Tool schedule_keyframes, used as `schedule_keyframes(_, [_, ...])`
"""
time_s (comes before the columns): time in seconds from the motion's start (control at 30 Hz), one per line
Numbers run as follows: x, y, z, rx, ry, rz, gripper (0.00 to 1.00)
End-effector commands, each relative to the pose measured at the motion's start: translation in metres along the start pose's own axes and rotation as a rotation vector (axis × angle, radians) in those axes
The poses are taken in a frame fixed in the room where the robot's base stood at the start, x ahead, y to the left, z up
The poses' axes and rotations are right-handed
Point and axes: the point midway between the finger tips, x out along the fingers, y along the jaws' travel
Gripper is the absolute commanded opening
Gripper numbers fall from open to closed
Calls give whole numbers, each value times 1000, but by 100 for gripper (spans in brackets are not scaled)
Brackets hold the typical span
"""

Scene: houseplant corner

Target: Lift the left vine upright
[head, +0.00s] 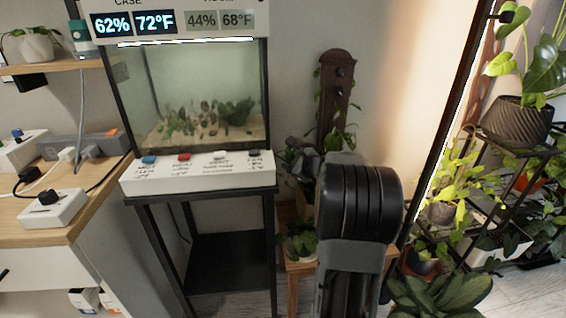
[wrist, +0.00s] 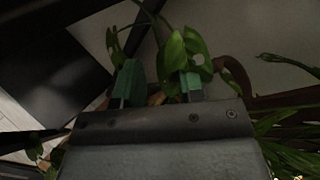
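A tall dark wooden board (head: 336,85) stands against the wall behind my arm, with green vine leaves (head: 343,138) around its lower part. A leafy plant in a pale pot (head: 301,246) is below, on a small wooden stand. My gripper (head: 305,158) is near the board's foot, partly hidden by my arm. In the wrist view, my gripper (wrist: 160,84) has its two green fingers apart. Vine leaves (wrist: 184,52) lie at and beyond the right finger, and a thin stem rises between the fingers. I cannot tell which vine this is, or whether the fingers touch it.
A glass tank (head: 205,100) stands left on a black stand (head: 232,258), with a white switch panel (head: 198,172) along its front. A dark-framed upright edge (head: 450,120) and a black plant rack (head: 500,190) are on the right. Broad leaves (head: 440,297) fill the lower right.

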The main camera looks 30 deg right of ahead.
Motion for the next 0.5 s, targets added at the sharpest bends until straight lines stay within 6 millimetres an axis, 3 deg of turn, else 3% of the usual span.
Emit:
schedule_keyframes(0.2, [36,1,-3,0,2,-1,36])
schedule_keyframes(0.5, [58,-2,-3,1,4,-4,36])
